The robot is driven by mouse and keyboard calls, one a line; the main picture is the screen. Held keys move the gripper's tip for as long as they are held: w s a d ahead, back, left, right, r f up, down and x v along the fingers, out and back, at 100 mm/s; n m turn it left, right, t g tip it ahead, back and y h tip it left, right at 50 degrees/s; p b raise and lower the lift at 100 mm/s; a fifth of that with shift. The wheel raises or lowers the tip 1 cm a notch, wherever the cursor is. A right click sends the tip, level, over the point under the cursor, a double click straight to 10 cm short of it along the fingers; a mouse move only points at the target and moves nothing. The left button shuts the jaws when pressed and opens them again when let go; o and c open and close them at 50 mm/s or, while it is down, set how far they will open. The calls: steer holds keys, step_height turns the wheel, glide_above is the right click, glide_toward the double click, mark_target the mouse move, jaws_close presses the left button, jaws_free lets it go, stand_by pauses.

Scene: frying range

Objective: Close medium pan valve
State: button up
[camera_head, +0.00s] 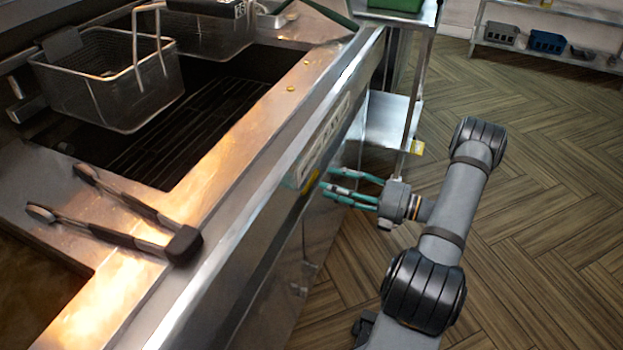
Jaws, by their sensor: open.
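My gripper (332,184) is at the front face of the frying range (262,150), below its top edge. Its two green fingers point left toward the front panel and are apart, with nothing seen between them. No pan valve can be clearly told on the front; small fittings (306,278) show low on the cabinet front in shadow. I cannot tell whether the fingers touch the panel.
Black-handled tongs (150,240) lie on the range top. Wire fry baskets (110,85) hang over the dark well. A metal stand (390,125) with a green container (396,4) is beyond the gripper. The wooden floor to the right is clear up to a far shelf (550,45).

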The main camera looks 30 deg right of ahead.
mark_target(314, 180)
steer(key=x, duration=0.6)
steer(key=shift+w+a, duration=0.1)
steer(key=shift+w, duration=0.05)
steer(key=shift+c, duration=1.3)
